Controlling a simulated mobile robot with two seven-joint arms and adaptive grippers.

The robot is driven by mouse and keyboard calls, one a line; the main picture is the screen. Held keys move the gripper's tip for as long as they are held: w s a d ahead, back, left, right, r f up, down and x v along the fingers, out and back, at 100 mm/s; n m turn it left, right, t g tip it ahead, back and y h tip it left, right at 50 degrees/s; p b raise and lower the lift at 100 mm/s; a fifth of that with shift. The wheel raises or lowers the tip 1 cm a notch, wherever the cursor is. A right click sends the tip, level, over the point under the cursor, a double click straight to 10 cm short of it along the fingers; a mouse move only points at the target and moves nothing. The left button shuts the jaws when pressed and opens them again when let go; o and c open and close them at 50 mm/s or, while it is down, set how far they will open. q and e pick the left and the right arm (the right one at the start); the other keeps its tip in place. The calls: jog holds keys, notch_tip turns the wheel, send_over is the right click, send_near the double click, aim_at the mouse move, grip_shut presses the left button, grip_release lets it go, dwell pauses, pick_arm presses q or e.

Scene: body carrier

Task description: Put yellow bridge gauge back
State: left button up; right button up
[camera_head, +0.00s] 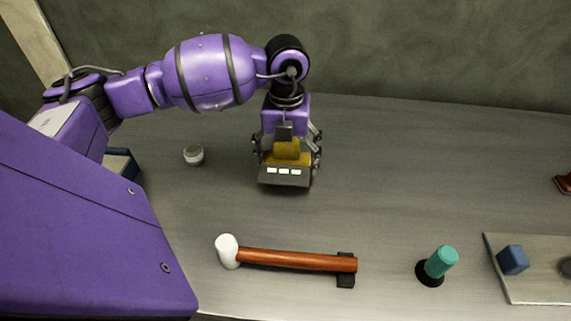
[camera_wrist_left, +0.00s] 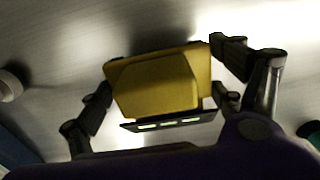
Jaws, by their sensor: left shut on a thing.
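The yellow bridge gauge (camera_head: 288,149) is between the fingers of my left gripper (camera_head: 287,155), over the grey table. It has a dark front plate with several pale lit marks. In the left wrist view the gauge (camera_wrist_left: 158,85) fills the space between the two fingers of my left gripper (camera_wrist_left: 160,90), which is shut on it. Whether the gauge touches the table is hard to tell. My right gripper is not in view.
A white-headed mallet (camera_head: 290,259) lies at the front. A teal cylinder (camera_head: 440,262) stands on a black base to its right. A grey tray (camera_head: 530,289) with a blue block (camera_head: 512,260) is at the right. A small white-grey cylinder (camera_head: 194,154) stands left.

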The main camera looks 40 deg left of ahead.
pick_arm(q)
jog(key=shift+a+f, duration=0.1)
jog(key=shift+f, duration=1.1)
jog(key=shift+f, duration=0.2)
jog(key=o, duration=1.3)
jog(key=shift+r, duration=0.15)
notch_tip(320, 180, up, 12)
jog(key=shift+r, duration=0.1)
jog(key=shift+s, duration=0.1)
